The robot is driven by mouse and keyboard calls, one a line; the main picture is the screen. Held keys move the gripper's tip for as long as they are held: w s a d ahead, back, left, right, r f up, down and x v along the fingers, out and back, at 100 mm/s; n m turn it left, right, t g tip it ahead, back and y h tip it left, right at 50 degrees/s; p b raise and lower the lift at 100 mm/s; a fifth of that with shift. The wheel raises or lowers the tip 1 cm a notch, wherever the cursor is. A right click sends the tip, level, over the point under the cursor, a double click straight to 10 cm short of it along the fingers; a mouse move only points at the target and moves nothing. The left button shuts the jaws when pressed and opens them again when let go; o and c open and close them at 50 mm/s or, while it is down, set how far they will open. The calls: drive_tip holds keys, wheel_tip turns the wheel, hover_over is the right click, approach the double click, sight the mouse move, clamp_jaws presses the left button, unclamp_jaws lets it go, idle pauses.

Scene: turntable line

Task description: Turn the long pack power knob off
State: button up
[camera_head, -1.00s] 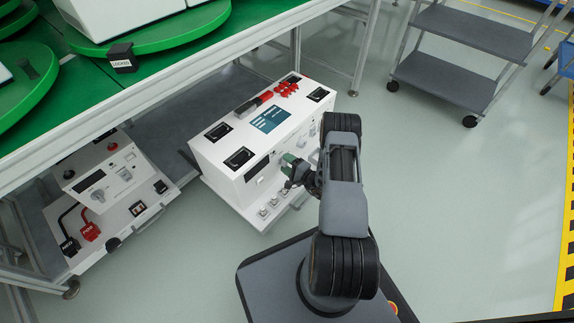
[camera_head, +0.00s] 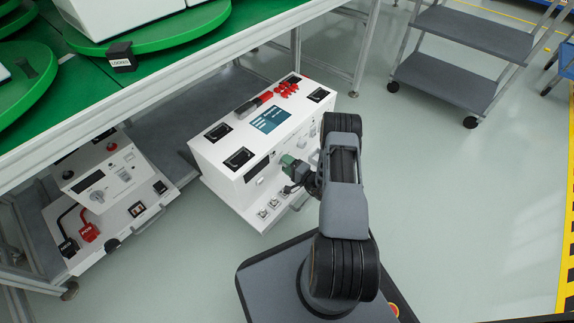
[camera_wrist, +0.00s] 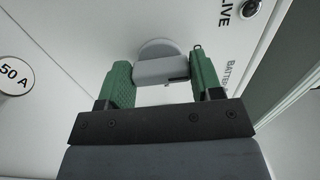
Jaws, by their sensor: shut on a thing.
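The long white pack (camera_head: 222,166) stands on the lower level beside the bench, its panel facing my arm. In the wrist view a grey knob (camera_wrist: 160,66) with a straight grip bar sits on the white panel (camera_wrist: 85,35). The bar lies across the picture between the green finger pads of my gripper (camera_wrist: 162,80), which is shut on it by its ends. In the head view my gripper (camera_head: 290,165) is at the pack's front face, and the knob is hidden there. The knob's position marks cannot be made out.
A "50 A" label (camera_wrist: 14,76) and a round fitting (camera_wrist: 247,8) beside "LIVE" flank the knob. Another white unit (camera_head: 110,190) with red and black plugs stands at left. The green bench (camera_head: 90,90) overhangs both. A grey cart (camera_head: 465,50) stands at back right; floor between is clear.

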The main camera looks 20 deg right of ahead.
drive_tip(key=o, duration=0.9)
drive_tip(key=shift+s, duration=0.1)
drive_tip(key=p+v, duration=0.4)
drive_tip(key=v, duration=0.9)
drive_tip(key=shift+s+d, duration=0.2)
drive_tip(key=shift+s, duration=0.15)
drive_tip(key=shift+r, duration=0.1)
